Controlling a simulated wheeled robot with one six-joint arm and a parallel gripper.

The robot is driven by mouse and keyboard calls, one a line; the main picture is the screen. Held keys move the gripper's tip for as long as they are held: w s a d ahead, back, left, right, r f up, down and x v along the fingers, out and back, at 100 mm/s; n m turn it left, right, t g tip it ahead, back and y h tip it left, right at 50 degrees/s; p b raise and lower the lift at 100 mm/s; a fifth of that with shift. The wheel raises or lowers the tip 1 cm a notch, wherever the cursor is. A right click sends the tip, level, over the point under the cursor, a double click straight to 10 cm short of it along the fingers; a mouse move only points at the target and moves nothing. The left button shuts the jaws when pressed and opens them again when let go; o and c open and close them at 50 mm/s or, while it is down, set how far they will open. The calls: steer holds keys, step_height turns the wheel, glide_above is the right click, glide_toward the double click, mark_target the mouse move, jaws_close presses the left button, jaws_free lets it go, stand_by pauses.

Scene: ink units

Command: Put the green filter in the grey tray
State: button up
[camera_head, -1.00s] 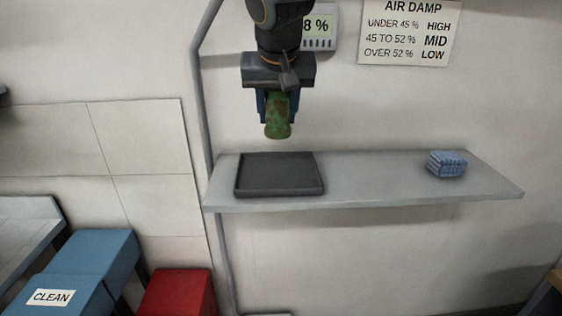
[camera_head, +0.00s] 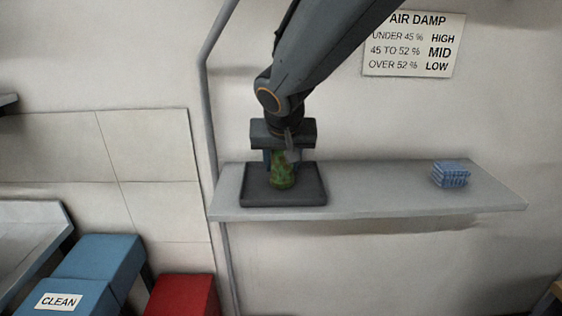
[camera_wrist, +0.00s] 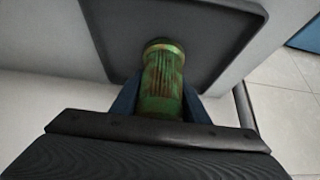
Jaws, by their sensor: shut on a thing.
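The green filter (camera_head: 282,176) is a ribbed green cylinder with brown, rust-like patches; it also fills the middle of the wrist view (camera_wrist: 162,80). My gripper (camera_head: 281,160) is shut on it and points down over the dark grey tray (camera_head: 316,198). The tray lies flat on the left part of the wall shelf, and its floor shows around the filter in the wrist view (camera_wrist: 215,45). The filter's lower end is within the tray's outline. I cannot tell whether it touches the tray floor.
The grey shelf (camera_head: 385,195) has clear room right of the tray, then a blue ribbed block (camera_head: 450,174). A grey post (camera_head: 208,110) stands at the shelf's left end. Below left are a blue bin (camera_head: 105,262) marked CLEAN and a red bin (camera_head: 183,296).

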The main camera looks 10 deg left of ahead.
steer(key=shift+f, duration=0.1)
steer(key=o, duration=0.7)
steer(key=shift+f, duration=0.1)
steer(key=o, duration=0.5)
steer(key=shift+c, duration=0.2)
steer(key=shift+s+r, duration=0.1)
steer(key=shift+r, duration=0.45)
steer(key=b+v, duration=0.1)
steer(key=v, duration=1)
steer(key=shift+s+b, duration=0.2)
steer(key=shift+b, duration=0.2)
steer(key=shift+d, duration=0.1)
